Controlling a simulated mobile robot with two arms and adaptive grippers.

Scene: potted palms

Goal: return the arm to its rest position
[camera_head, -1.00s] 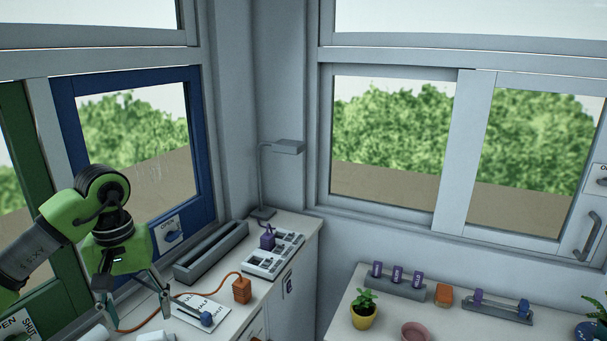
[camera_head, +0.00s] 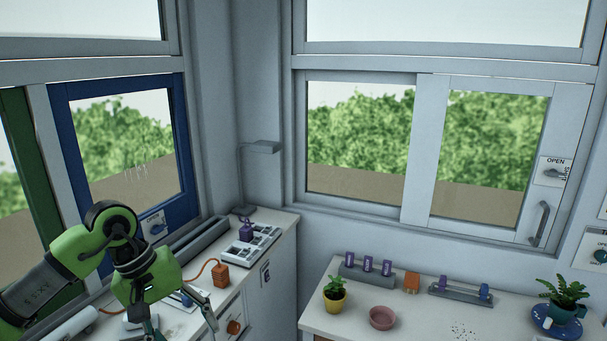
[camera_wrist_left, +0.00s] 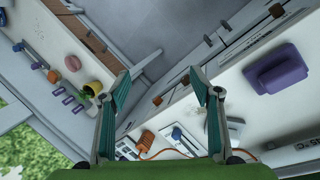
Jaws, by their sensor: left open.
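My left arm is green and black and comes in from the left in the head view. Its left gripper (camera_head: 178,318) hangs low over the front part of the left counter, its fingers spread. In the left wrist view the left gripper (camera_wrist_left: 159,82) has its two teal-padded fingers wide apart with nothing between them. Beyond the fingers I see floor and counter fronts. My right gripper is in neither view.
An orange block (camera_head: 220,272) with a cord and a purple piece (camera_head: 246,229) on a grey-white panel stand on the left counter (camera_head: 268,223). A yellow pot (camera_head: 334,302), pink bowl (camera_head: 382,318) and blue saucer (camera_head: 540,322) stand on the right counter.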

